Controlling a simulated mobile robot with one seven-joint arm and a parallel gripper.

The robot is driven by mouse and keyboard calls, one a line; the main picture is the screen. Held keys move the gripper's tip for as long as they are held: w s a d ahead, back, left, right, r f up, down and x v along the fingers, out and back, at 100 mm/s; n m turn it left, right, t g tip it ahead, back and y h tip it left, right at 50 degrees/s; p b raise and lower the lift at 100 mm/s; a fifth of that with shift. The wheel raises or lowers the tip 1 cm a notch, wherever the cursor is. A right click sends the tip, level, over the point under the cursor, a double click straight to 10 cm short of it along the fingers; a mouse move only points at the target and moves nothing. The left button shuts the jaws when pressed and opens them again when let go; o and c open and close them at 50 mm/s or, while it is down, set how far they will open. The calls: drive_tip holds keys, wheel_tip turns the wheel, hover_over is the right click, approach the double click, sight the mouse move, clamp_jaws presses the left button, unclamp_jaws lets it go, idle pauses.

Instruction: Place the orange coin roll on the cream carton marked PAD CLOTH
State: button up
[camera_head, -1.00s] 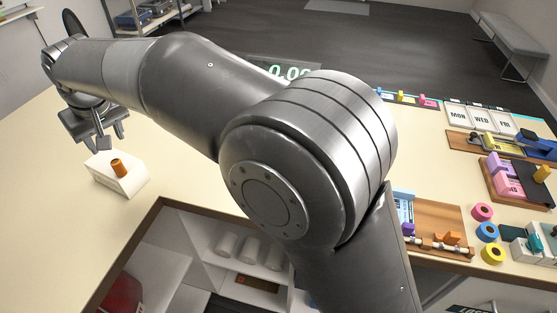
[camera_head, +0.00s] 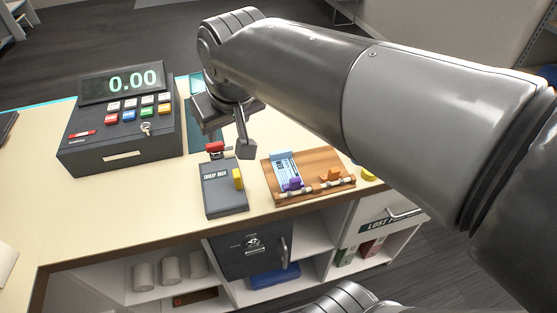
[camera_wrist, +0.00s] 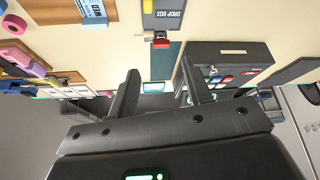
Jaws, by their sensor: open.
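The orange coin roll is not visible in either current view. A pale cream box edge (camera_head: 6,262) shows at the far left of the head view, cut off by the frame; no marking on it can be read, so I cannot tell if it is the PAD CLOTH carton. My gripper (camera_head: 245,150) hangs above the counter, behind the drop box and right of the cash register. In the wrist view its two fingers (camera_wrist: 160,70) are spread apart with nothing between them.
The cash register (camera_head: 125,125) stands left of my gripper. The grey drop box (camera_head: 220,190) and a wooden board (camera_head: 308,170) with purple and orange clips lie near the front edge. A small red object (camera_head: 215,147) is close by. Counter (camera_head: 100,210) before the register is clear.

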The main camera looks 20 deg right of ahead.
drive_tip(key=s+d+f+m+h, duration=0.1)
drive_tip(key=s+d+f+m, duration=0.2)
drive_tip(key=s+d+f, duration=0.3)
drive_tip(key=s+d, duration=0.3)
drive_tip(key=d, duration=0.2)
drive_tip(key=shift+s+m, duration=0.15)
drive_tip(key=shift+m, duration=0.15)
idle(0.5)
